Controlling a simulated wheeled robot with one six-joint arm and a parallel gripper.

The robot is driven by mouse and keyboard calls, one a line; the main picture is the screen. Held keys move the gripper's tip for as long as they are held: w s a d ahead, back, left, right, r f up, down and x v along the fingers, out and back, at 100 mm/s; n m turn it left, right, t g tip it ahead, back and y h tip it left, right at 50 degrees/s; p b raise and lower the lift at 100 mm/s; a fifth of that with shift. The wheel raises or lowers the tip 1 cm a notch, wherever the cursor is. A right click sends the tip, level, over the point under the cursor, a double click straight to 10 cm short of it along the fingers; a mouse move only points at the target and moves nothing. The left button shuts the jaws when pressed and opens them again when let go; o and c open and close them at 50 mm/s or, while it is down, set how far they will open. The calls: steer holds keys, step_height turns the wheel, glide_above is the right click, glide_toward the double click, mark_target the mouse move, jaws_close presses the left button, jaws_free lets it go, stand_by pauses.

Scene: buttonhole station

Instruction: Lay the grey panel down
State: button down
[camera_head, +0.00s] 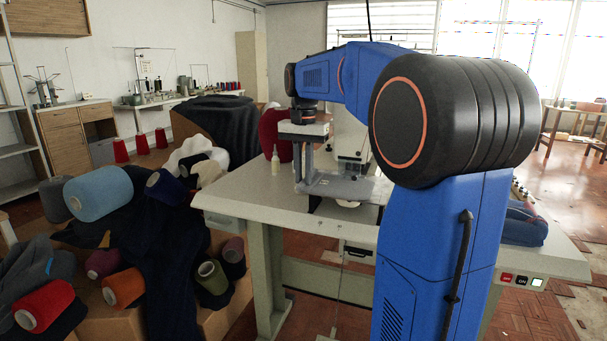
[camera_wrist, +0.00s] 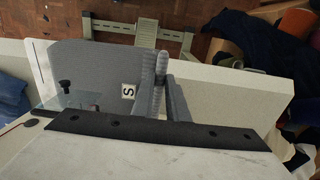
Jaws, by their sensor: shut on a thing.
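The grey panel (camera_head: 338,187) shows in the head view under my gripper (camera_head: 309,176), in front of the white sewing machine. It looks roughly flat and low over the white table. In the wrist view the panel (camera_wrist: 85,62) spreads to the left of my gripper (camera_wrist: 161,84), and a small white label marked "S" (camera_wrist: 128,91) shows near the fingers. The fingers are shut on the panel's edge side. Their exact contact is partly hidden. I cannot tell whether the panel's underside touches the table.
The sewing machine (camera_head: 352,142) stands close behind the panel on the table (camera_head: 235,203). A small white bottle (camera_head: 275,160) stands to the left, before a red cone (camera_head: 272,133). Boxes with yarn cones and dark cloth (camera_head: 185,235) crowd the left side. The table's front left is clear.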

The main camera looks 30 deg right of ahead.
steer(key=shift+r, duration=0.15)
steer(key=shift+s+a, duration=0.1)
steer(key=shift+a, duration=0.05)
steer(key=shift+s+a, duration=0.9)
steer(key=shift+a, duration=0.2)
steer(key=shift+s+a, duration=0.85)
steer(key=shift+a, duration=0.25)
steer(key=shift+s+a+r, duration=0.35)
steer(key=shift+s+a, duration=0.15)
steer(key=shift+a, duration=0.15)
steer(key=shift+s+a+r, duration=0.3)
steer(key=shift+s+a, duration=0.25)
steer(key=shift+a, duration=0.15)
steer(key=shift+s+a+r, duration=0.35)
steer(key=shift+s+a, duration=0.15)
steer(key=shift+a, duration=0.15)
steer(key=shift+r, duration=2.5)
